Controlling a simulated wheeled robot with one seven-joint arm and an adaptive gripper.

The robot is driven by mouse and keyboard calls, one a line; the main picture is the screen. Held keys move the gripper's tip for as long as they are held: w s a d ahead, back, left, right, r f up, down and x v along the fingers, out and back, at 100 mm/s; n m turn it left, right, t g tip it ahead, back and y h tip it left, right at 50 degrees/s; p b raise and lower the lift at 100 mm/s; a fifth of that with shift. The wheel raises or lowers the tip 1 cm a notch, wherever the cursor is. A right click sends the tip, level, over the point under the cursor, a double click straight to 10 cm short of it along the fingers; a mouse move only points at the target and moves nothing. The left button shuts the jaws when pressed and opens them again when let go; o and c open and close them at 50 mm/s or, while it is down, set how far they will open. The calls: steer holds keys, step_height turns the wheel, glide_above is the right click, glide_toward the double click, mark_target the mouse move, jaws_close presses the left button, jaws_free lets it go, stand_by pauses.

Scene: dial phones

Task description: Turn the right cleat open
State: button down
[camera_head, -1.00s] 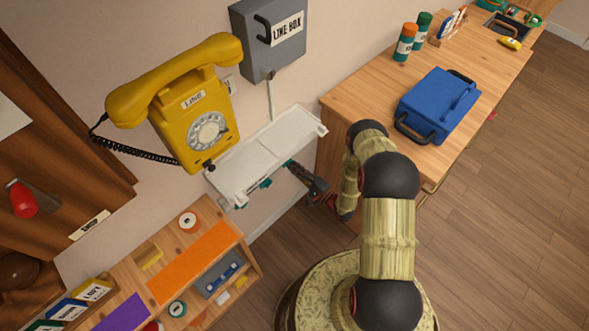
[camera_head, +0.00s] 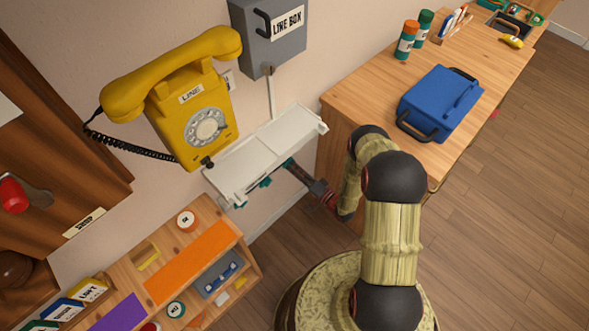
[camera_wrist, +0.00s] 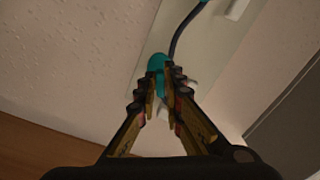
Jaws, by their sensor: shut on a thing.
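A white shelf-like tray (camera_head: 262,150) is fixed to the wall below the yellow dial phone (camera_head: 195,120). A teal part (camera_head: 265,182) shows under its front edge. In the wrist view a teal cleat (camera_wrist: 157,63) sits on the pale underside of the tray, with a dark cable running up from near it. My gripper (camera_wrist: 165,84) is shut on this cleat, its fingertips close around its lower end. In the head view my gripper (camera_head: 290,165) reaches under the tray's right part, and the tray's edge hides its fingertips. The cleat's exact angle is hard to tell.
A grey line box (camera_head: 270,45) hangs on the wall above the tray. A wooden bench (camera_head: 370,95) with a blue case (camera_head: 438,105) stands to the right. A low wooden shelf unit (camera_head: 215,215) stands at the lower left. Open floor lies at the right.

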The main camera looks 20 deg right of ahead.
steer(key=shift+f, duration=0.1)
stand_by(0.4)
steer(key=c, duration=1.9)
jaws_free()
steer(key=v, duration=1.2)
